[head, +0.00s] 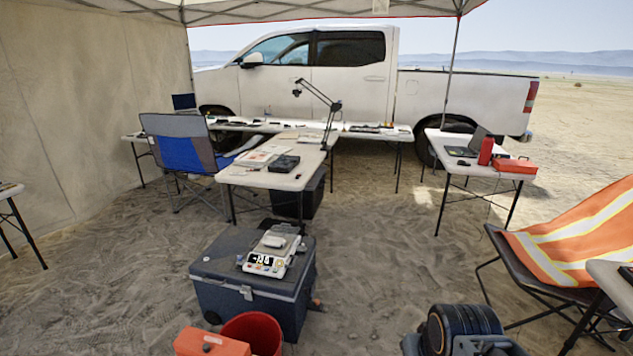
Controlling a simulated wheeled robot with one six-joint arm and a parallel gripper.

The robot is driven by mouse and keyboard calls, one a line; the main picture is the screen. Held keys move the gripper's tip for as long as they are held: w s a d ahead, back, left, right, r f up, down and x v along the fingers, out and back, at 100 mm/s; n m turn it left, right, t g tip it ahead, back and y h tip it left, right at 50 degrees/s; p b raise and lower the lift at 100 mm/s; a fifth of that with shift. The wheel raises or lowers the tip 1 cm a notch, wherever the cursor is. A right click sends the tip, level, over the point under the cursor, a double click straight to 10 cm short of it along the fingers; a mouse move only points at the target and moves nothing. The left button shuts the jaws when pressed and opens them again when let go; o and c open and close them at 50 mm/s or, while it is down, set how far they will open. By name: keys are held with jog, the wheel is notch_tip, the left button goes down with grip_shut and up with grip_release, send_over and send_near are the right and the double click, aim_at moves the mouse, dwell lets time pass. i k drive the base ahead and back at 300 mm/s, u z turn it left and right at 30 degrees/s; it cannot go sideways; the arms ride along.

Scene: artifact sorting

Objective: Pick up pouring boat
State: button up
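A small pale, shallow dish, which looks like the pouring boat (285,228), sits on top of a white digital scale (267,262) with a lit display. The scale rests on the lid of a closed grey cooler (247,296) on the sand, left of centre. The dish is too small in the head view to make out its exact shape. Dark rounded parts at the bottom right of centre look like my own arm. My gripper's fingers cannot be seen.
A red bucket (252,333) and an orange case (211,342) stand in front of the cooler. A cluttered table (238,177) stands behind it. An orange-striped folding chair (581,238) is at right. Open sand lies between the cooler and the chair.

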aim_at(268, 240)
jog(key=i, duration=2.65)
jog(key=u, duration=2.8)
